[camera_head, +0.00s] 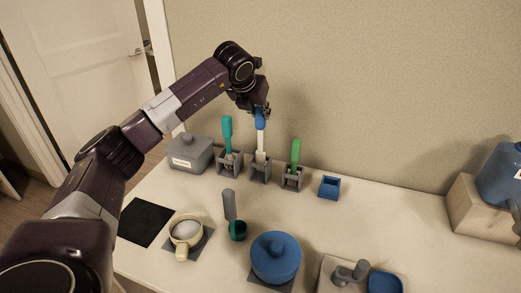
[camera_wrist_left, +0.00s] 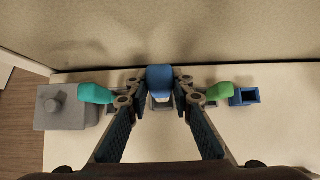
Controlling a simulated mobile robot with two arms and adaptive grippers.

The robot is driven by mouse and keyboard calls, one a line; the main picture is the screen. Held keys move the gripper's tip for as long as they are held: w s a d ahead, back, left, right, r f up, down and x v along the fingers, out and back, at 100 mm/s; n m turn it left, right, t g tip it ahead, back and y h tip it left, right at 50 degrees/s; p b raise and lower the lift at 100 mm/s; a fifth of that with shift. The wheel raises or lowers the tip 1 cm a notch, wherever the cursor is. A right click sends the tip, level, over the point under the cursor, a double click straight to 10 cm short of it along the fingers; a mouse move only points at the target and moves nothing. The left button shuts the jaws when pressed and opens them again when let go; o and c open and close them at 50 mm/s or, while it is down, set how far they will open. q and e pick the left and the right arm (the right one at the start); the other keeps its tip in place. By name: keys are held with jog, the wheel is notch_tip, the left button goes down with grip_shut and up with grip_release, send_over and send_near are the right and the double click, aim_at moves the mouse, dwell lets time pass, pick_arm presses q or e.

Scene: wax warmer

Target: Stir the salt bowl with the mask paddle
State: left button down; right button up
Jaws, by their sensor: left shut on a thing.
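Three upright tools stand in grey holders along the back of the counter: a teal-handled one (camera_head: 227,128), a blue-handled one with a white lower part (camera_head: 260,142) and a green-handled one (camera_head: 295,152). I cannot tell by label which is the mask paddle. My left gripper (camera_head: 261,109) is shut on the blue handle from above; the lower end is still in the middle holder (camera_head: 260,175). The left wrist view shows the blue handle (camera_wrist_left: 160,76) between the fingers. A cream handled bowl with white contents (camera_head: 186,230), possibly the salt bowl, sits on a grey mat. My right gripper is not in view.
A grey lidded box (camera_head: 189,153) stands at the back left and a small blue box (camera_head: 330,187) right of the holders. In front are a green cup with a grey-handled tool (camera_head: 238,230), a blue lidded pot (camera_head: 276,258) and a black mat (camera_head: 143,222). The right middle counter is clear.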

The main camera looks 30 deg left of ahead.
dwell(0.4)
pick_arm(q)
jog(key=shift+r, duration=0.1)
jog(key=shift+r+p, duration=0.95)
jog(key=shift+r, duration=0.85)
jog(key=shift+r+p, duration=1.1)
jog(key=shift+r, duration=0.55)
